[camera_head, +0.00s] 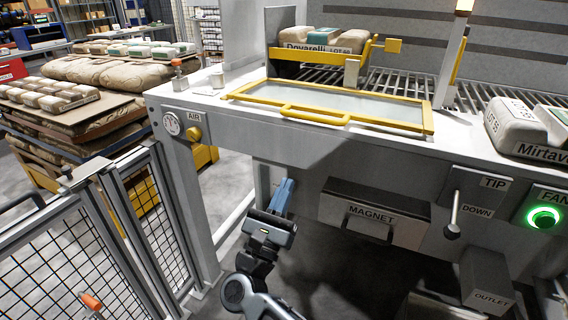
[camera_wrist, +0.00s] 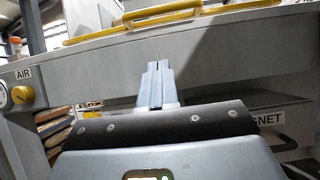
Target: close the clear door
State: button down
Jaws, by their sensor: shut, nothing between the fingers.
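The clear door (camera_head: 335,103) is a translucent panel in a yellow frame. In the head view it lies nearly flat along the front of the machine's top. Its yellow handle (camera_head: 314,115) sits on the front edge. In the wrist view the handle (camera_wrist: 163,17) shows at the top, above and beyond my fingers. My gripper (camera_head: 283,190) is below the bench top, in front of the machine's face, left of the magnet drawer. Its blue fingers are together and empty, pointing up, apart from the door. The fingertips also show in the wrist view (camera_wrist: 158,68).
A magnet drawer (camera_head: 371,216), a tip lever (camera_head: 453,222) and a green-lit button (camera_head: 543,217) are on the machine's front. Sacks (camera_head: 322,39) sit behind the door, and another sack (camera_head: 517,128) lies at right. A mesh fence (camera_head: 70,245) stands at left.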

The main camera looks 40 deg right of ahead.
jog(key=p+x, duration=0.1)
jog(key=x, duration=0.2)
jog(key=r+p+x, duration=0.1)
jog(key=x, duration=0.3)
jog(key=a+p+x, duration=0.1)
jog(key=p+x, duration=0.1)
jog(key=x, duration=0.2)
jog(key=shift+s+d+r, duration=0.15)
jog(key=shift+s+r, duration=0.05)
jog(key=shift+r, duration=0.2)
jog(key=shift+w+d+r+p, duration=0.1)
jog(key=shift+d+r+p, duration=0.1)
jog(key=shift+r+p, duration=0.3)
jog(key=shift+r, duration=0.2)
